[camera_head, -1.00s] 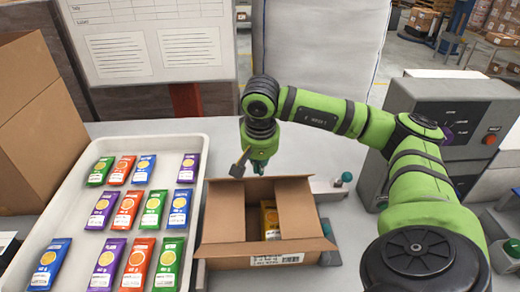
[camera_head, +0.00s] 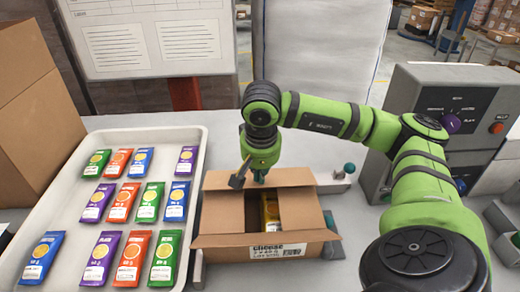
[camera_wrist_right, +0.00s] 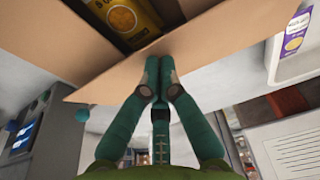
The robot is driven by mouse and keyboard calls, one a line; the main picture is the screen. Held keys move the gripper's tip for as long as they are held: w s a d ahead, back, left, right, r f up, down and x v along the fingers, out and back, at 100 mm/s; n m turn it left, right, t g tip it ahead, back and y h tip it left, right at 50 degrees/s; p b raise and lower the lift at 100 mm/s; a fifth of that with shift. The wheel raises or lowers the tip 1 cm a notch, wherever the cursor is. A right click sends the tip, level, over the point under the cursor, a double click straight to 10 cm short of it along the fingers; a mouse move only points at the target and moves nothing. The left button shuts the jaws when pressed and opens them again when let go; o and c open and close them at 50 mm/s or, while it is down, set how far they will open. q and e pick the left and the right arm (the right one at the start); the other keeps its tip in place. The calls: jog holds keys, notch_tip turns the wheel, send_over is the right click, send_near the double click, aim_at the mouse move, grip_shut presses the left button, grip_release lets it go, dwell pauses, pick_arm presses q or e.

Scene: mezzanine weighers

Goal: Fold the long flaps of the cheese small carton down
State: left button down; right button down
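The cheese small carton (camera_head: 265,252) stands open on the table in the middle of the head view, its printed label facing me. Its short flaps at left (camera_head: 222,213) and right (camera_head: 303,212) lie folded inward. The near long flap (camera_head: 222,241) sticks outward toward me. The far long flap (camera_head: 285,177) is raised along the back edge; it also shows in the wrist view (camera_wrist_right: 110,82). A yellow packet (camera_head: 270,213) lies inside. My right gripper (camera_wrist_right: 158,62) has its fingers together, empty, tips at the far flap's outer side. My left gripper is out of view.
A white tray (camera_head: 199,150) with several coloured packets stands left of the carton. A tall brown box (camera_head: 30,110) is at far left. A grey control box (camera_head: 400,95) stands at right, and a white board (camera_head: 150,40) at the back.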

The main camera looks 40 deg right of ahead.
jog(key=shift+s+a+f, duration=0.1)
jog(key=shift+s+f, duration=0.1)
jog(key=shift+f, duration=0.35)
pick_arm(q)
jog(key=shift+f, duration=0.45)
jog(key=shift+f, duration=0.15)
pick_arm(e)
jog(key=shift+f, duration=0.1)
